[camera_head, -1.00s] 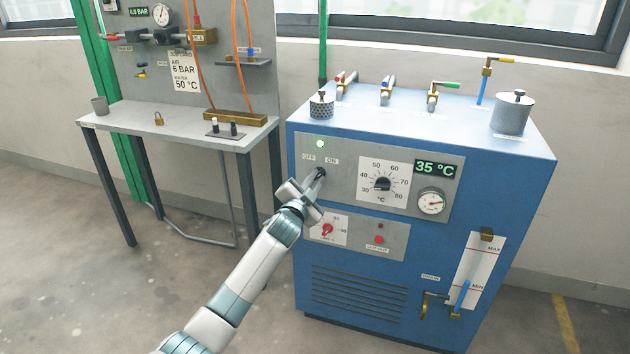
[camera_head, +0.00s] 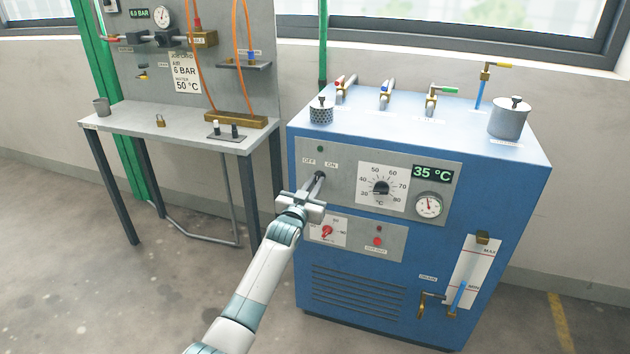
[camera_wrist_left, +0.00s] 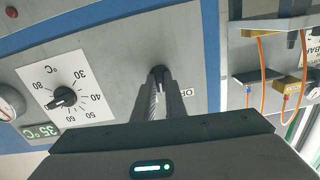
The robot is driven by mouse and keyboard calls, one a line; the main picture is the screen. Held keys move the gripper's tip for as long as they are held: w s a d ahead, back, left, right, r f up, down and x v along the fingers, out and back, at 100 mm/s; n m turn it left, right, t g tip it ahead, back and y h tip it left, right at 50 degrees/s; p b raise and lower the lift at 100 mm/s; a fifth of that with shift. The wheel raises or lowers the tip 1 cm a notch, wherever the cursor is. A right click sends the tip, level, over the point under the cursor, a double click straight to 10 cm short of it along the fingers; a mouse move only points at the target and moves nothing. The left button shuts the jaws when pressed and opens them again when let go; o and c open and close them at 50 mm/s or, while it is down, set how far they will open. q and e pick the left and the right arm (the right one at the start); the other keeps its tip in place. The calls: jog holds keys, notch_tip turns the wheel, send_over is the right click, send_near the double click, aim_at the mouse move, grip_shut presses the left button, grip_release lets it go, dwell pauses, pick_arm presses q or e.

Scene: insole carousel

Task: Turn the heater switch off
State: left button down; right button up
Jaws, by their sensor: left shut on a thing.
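The heater switch (camera_wrist_left: 157,71) is a small dark knob on the grey panel of the blue heater (camera_head: 365,255), below the OFF and ON labels (camera_head: 320,163). My left gripper (camera_head: 318,180) is shut on the switch, its fingers (camera_wrist_left: 160,88) pointing into the panel. In the head view the fingers mostly hide the switch. In the wrist view the ON label is hidden and OFF is partly covered. The small indicator lamp (camera_head: 320,149) above the labels is dark green, unlit. My right gripper is not in view.
The temperature dial (camera_head: 381,187), 35 °C display (camera_head: 433,173) and gauge (camera_head: 429,205) sit right of the switch. A red knob (camera_head: 327,231) lies below my gripper.

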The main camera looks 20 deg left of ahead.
pick_arm(q)
jog(key=shift+f+n+p, duration=0.1)
jog(key=shift+n+p, duration=1.15)
jog(key=shift+n, duration=3.65)
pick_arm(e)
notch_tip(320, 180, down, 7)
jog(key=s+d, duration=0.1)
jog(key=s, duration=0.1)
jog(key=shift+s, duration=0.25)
pick_arm(q)
jog(key=c, duration=1.8)
grip_release()
jog(key=shift+c, duration=0.2)
jog(key=shift+o, duration=0.2)
jog(key=shift+s, duration=0.1)
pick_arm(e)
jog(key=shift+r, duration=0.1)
